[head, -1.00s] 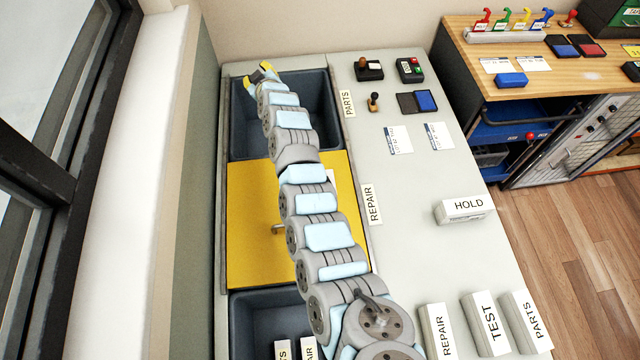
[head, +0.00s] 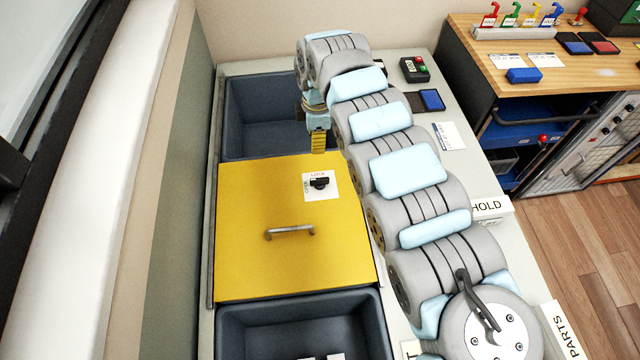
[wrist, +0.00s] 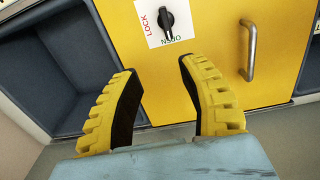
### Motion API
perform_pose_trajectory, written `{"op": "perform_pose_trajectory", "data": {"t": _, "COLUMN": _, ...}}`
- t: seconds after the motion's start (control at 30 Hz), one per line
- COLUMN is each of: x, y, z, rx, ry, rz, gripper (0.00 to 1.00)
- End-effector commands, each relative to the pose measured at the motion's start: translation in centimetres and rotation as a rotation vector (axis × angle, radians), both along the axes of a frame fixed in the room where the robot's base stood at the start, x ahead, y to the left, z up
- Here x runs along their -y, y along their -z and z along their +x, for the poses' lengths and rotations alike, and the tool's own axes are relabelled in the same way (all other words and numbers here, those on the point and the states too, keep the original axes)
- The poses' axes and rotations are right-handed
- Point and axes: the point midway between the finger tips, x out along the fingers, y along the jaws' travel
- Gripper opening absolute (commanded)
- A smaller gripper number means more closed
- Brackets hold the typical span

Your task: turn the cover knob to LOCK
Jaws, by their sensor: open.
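The cover knob (head: 319,183) is black and sits on a white label plate (head: 326,194) on the yellow cover (head: 250,260). The plate reads LOCK along the top and OPEN on the left in the head view. The knob's bar lies sideways, in line with OPEN. In the wrist view the knob (wrist: 167,20) shows just beyond the fingertips, its narrow end towards OPEN. My gripper (head: 318,145) hangs above the cover's far edge, behind the knob. In the wrist view my gripper (wrist: 157,68) is open and empty, its yellow fingers apart and not touching the knob.
A metal handle (head: 290,232) stands up from the middle of the cover. Open dark bins lie behind (head: 245,115) and in front (head: 265,325) of it. My arm covers much of the right side of the table, with labels and stamps beyond.

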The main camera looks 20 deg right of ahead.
Motion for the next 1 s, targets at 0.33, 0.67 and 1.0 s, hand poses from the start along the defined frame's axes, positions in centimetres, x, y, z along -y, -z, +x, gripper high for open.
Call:
{"op": "perform_pose_trajectory", "data": {"t": 0.33, "x": 0.5, "y": 2.7, "z": -1.2, "rx": -0.039, "ry": -0.013, "rz": -0.012, "gripper": 0.41}}
{"op": "perform_pose_trajectory", "data": {"t": 0.67, "x": 0.4, "y": 8.7, "z": -1.2, "rx": -0.038, "ry": -0.012, "rz": -0.009, "gripper": 0.41}}
{"op": "perform_pose_trajectory", "data": {"t": 1.0, "x": 0.3, "y": 14.6, "z": -1.1, "rx": -0.036, "ry": -0.013, "rz": -0.008, "gripper": 0.41}}
